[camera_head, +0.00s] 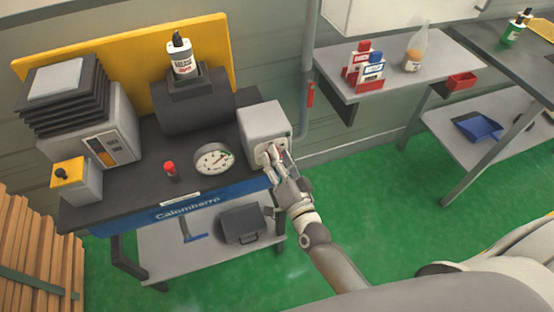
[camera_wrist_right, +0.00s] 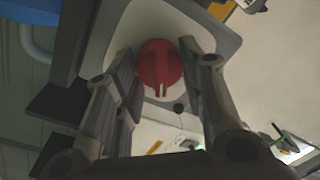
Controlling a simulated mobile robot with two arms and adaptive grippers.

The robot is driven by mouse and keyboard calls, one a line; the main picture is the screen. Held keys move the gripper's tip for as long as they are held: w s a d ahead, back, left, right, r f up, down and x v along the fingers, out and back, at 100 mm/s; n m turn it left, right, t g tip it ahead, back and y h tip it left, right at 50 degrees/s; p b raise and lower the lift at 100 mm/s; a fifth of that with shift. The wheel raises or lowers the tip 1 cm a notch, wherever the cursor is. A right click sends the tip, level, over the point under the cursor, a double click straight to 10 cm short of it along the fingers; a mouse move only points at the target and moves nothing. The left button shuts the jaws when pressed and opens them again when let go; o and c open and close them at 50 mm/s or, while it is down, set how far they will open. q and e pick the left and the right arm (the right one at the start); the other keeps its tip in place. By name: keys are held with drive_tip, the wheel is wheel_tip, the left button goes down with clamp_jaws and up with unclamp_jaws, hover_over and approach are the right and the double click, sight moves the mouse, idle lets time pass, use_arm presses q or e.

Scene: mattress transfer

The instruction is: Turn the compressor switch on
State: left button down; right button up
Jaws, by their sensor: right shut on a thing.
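The compressor switch is a round red knob (camera_wrist_right: 160,64) on the pale front of a grey box (camera_head: 263,121) at the right end of the workbench. A raised grip runs across the knob with a light mark at its lower end in the right wrist view. My right gripper (camera_head: 271,158) is at the front of the box, its fingers on either side of the knob and shut on it. The gripper hides the knob in the head view. A small dark green spot (camera_wrist_right: 179,108) shows below the knob. My left gripper is not in view.
The workbench (camera_head: 135,185) carries a pressure gauge (camera_head: 214,159), a red-capped part (camera_head: 171,169), a black cylinder with a bottle (camera_head: 182,58) and a yellow-topped box (camera_head: 69,171). A shelf (camera_head: 340,86) with bottles stands right. Green floor in front is clear.

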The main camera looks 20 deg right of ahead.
idle(0.3)
drive_tip(key=o, duration=1)
drive_tip(key=s, duration=0.8)
drive_tip(key=s+d, duration=0.1)
drive_tip(key=s, duration=0.3)
drive_tip(key=shift+f, duration=0.4)
